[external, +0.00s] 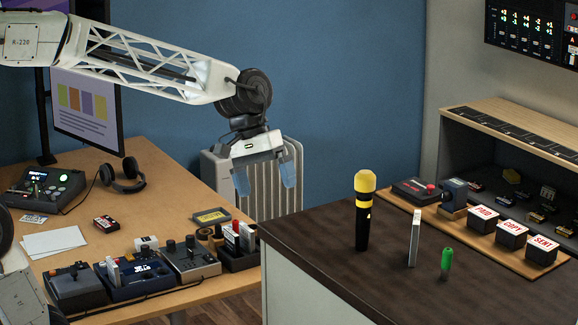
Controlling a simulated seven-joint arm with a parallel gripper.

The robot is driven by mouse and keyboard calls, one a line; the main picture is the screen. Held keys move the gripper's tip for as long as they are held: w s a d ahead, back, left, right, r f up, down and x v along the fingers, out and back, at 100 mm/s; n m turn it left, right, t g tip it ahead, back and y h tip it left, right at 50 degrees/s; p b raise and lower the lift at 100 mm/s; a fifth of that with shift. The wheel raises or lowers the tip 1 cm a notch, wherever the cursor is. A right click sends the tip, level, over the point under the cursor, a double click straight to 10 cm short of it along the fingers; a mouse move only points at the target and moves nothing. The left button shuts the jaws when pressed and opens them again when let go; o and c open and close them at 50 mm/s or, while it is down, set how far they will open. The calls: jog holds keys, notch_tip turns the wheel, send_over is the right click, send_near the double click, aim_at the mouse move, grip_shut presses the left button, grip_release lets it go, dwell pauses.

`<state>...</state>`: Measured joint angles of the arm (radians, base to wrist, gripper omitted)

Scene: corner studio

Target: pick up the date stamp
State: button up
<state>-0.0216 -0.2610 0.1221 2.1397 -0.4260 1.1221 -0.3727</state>
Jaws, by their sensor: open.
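A dark grey-blue device with a small window (454,191) stands at the back of a wooden board on the dark counter, and looks like the date stamp. Its fine detail is too small to read. My gripper (266,180) hangs in the air, pointing down, left of the counter and well apart from the stamp. Its two bluish fingers are spread with nothing between them.
Block stamps marked PAID (483,219), COPY (512,234) and SENT (542,249) line the wooden board (464,233). A dark box with a red knob (416,191) adjoins the date stamp. A yellow-black microphone (363,210), white slab (414,238) and green object (446,263) stand in front.

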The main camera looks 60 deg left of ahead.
jog(key=w+d+n+h, duration=0.2)
jog(key=w+n, duration=0.1)
jog(key=w, duration=0.8)
jog(key=w+d+n+h, duration=0.1)
jog(key=w+n+h, duration=0.15)
jog(key=w, duration=0.85)
jog(key=n+h, duration=0.5)
jog(key=n, duration=0.1)
send_near(447, 182)
jog(key=shift+g, duration=0.3)
jog(key=d, duration=0.1)
jog(key=w+d+f, duration=0.1)
jog(key=d+f, duration=0.1)
jog(key=shift+w+d, duration=0.25)
jog(key=shift+d, duration=0.15)
jog(key=shift+d+f+y, duration=0.1)
jog(key=shift+y, duration=0.15)
jog(key=shift+x, duration=1.15)
jog(key=shift+d, duration=0.15)
jog(key=shift+x, duration=2.55)
jog(key=shift+s, duration=0.1)
jog(key=shift+c, duration=0.5)
